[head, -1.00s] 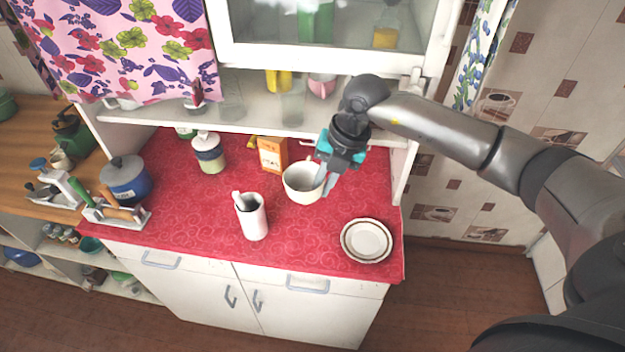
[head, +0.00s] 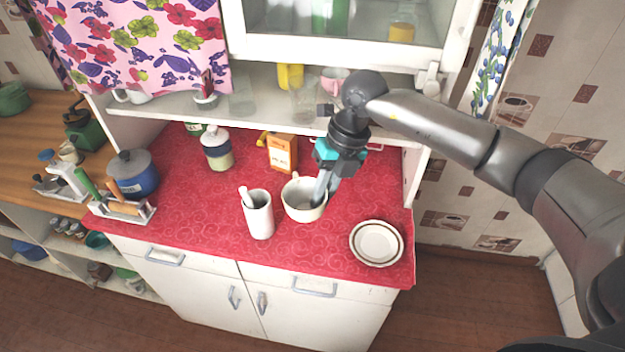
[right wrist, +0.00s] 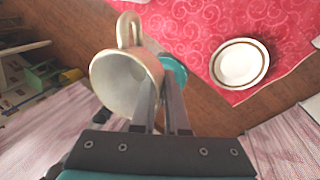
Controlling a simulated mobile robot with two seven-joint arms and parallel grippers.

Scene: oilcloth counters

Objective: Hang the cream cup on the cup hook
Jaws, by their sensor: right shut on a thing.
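The cream cup (head: 304,205) is in front of the orange carton in the head view, to the right of the white utensil holder. Its mouth faces up there. My right gripper (head: 323,186) reaches down from the upper right and is shut on the cup's rim wall. In the right wrist view the cup (right wrist: 118,84) hangs at the fingertips (right wrist: 160,92), with its handle at the top of the picture. It appears clear of the red cloth. I cannot make out the cup hook in either view. My left gripper is not in view.
The white utensil holder (head: 259,218) stands close left of the cup. Stacked plates (head: 377,243) lie at the counter's right front. An orange carton (head: 283,153) and a jar (head: 216,150) stand behind. A shelf (head: 215,106) with glassware crosses above. Red cloth (head: 190,215) is bare at left.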

